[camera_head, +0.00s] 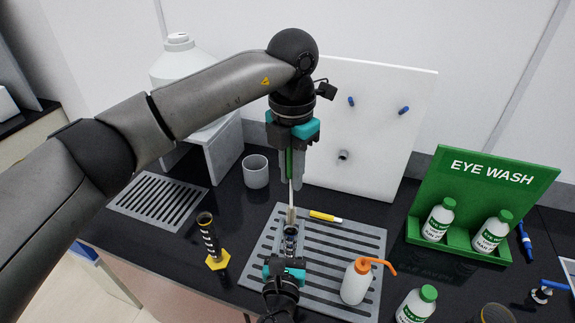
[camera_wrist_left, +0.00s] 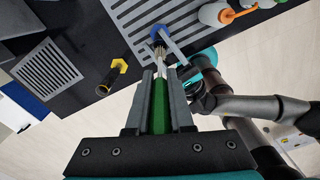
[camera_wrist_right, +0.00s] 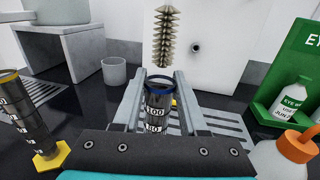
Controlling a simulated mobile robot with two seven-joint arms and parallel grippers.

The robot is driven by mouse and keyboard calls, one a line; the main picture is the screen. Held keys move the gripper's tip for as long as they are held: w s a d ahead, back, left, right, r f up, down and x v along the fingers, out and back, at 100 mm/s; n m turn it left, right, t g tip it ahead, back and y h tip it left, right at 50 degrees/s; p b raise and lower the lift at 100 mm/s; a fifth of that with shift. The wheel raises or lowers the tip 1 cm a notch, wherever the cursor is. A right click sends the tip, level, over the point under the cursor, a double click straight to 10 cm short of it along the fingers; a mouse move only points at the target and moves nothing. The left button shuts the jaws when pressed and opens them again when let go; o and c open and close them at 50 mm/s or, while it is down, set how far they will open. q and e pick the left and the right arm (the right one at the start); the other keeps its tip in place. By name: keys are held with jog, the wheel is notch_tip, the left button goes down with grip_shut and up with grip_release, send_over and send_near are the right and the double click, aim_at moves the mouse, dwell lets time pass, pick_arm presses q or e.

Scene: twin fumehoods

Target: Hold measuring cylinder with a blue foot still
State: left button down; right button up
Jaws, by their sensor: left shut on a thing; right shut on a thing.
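The measuring cylinder with blue trim (camera_head: 290,240) stands upright over the slotted grey mat, between the fingers of my right gripper (camera_head: 288,258), which is shut on it. In the right wrist view its blue rim and printed numbers show on the cylinder (camera_wrist_right: 158,108); its foot is hidden there. My left gripper (camera_head: 291,182) is shut on the green handle of a brush (camera_head: 289,164), which points down. The brush's bristles (camera_wrist_right: 165,38) are just above the cylinder's mouth, apart from it in the right wrist view.
A cylinder with a yellow foot (camera_head: 217,260) stands left of the mat (camera_head: 340,238). A yellow pen-like tool (camera_head: 325,216) lies on the mat near a wash bottle with an orange spout (camera_head: 356,282). A grey cup (camera_head: 255,172) is behind. The green eye wash stand (camera_head: 480,195) is right.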

aim_at(291, 209)
pick_arm(q)
jog(key=shift+f, duration=0.35)
dwell(0.6)
jog(key=shift+f, duration=4.5)
jog(key=shift+w, duration=0.25)
jog(key=shift+r, duration=1.5)
jog(key=shift+f, duration=1.5)
jog(key=shift+r, duration=0.1)
